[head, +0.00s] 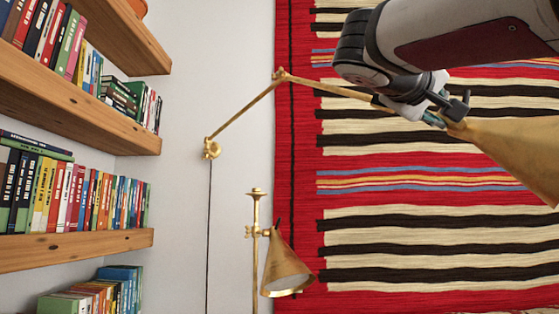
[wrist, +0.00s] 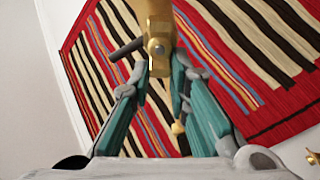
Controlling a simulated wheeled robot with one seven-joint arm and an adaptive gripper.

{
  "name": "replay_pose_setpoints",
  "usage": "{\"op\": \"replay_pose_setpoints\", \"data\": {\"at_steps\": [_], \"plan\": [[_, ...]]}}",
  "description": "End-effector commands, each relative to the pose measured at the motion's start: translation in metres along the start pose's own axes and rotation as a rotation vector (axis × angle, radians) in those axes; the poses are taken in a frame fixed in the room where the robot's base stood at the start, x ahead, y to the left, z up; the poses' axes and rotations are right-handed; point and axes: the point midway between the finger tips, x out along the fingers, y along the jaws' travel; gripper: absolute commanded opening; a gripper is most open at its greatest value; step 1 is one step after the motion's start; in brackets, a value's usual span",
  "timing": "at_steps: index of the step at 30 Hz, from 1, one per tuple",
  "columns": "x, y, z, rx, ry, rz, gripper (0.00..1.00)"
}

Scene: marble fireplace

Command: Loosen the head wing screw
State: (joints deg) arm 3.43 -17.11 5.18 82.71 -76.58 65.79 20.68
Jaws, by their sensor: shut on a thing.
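The brass wall lamp's jointed arm (head: 247,107) runs from its wall mount to the upper right. Its conical brass shade (head: 510,145) is at the right edge, and brass of the lamp head (wrist: 159,15) shows at the top of the wrist view. My gripper (head: 436,112) is at the head joint, beside the shade's narrow end. In the wrist view its teal fingers (wrist: 160,72) close from both sides just below the joint. The head wing screw is mostly hidden at the fingertips; a grey round end (wrist: 157,47) and a dark bar (wrist: 127,49) show there.
A second brass lamp (head: 283,270) stands lower, left of centre. Wooden shelves (head: 75,252) full of books line the left side. A striped red rug (head: 400,215) hangs behind the lamp. A cord (head: 209,230) runs down from the wall mount (head: 211,149).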

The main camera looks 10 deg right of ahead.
Motion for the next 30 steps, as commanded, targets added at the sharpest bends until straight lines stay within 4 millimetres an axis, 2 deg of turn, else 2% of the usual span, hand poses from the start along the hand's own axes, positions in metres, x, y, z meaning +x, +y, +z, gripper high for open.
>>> {"op": "replay_pose_setpoints", "data": {"at_steps": [18,30], "plan": [[0.0,-0.012,0.003,-0.567,0.0,0.001,0.0],[0.0,-0.017,0.007,-0.782,0.0,0.0,0.0]]}}
